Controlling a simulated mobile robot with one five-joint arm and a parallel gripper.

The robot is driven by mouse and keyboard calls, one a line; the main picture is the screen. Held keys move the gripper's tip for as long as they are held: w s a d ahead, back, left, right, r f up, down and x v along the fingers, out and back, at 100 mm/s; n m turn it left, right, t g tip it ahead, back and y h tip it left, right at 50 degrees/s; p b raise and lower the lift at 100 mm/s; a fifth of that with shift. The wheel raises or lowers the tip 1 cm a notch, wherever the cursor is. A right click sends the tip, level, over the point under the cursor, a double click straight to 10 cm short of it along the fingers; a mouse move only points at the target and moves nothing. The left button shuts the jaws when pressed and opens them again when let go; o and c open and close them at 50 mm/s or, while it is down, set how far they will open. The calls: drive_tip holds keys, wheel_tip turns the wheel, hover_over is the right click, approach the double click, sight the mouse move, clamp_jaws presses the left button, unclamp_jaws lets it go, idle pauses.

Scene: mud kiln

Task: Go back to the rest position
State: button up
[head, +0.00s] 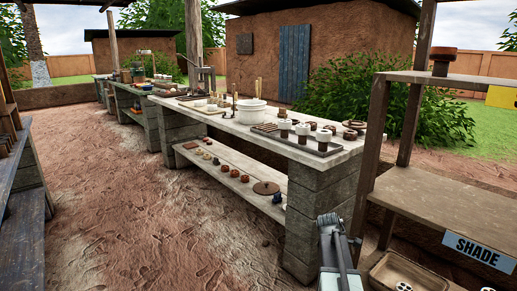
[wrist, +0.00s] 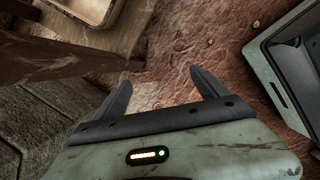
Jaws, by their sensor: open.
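My gripper shows in the wrist view (wrist: 163,88) with its two dark fingers spread apart and nothing between them. It points down toward bare reddish ground. In the head view my arm (head: 338,250) stands at the bottom, right of the middle, in front of the near end of the long stone-topped workbench (head: 228,124). The fingertips cannot be made out there.
The bench carries a white bowl (head: 251,111), and cups and small pots on a tray. A wooden rack with a SHADE sign (head: 479,250) stands close on the right. Dark shelving (head: 25,225) is at the left. The dirt floor (head: 130,200) between is clear.

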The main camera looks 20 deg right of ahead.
drive_tip(key=w+a+r+t+y+p, duration=0.1)
drive_tip(key=w+a, duration=0.1)
drive_tip(key=a, duration=0.9)
drive_tip(key=w+a+r+p, duration=0.1)
drive_tip(key=a, duration=1)
drive_tip(key=s+a+m+y, duration=0.1)
drive_tip(key=s+a+m, duration=0.1)
drive_tip(key=a+m, duration=0.45)
drive_tip(key=s+a+m+y, duration=0.1)
drive_tip(key=s+a+m, duration=0.2)
drive_tip(key=a+m, duration=0.35)
wheel_tip(320, 180, up, 38)
drive_tip(key=p, duration=3.8)
drive_tip(key=shift+w+a, duration=0.15)
drive_tip(key=shift+a, duration=0.25)
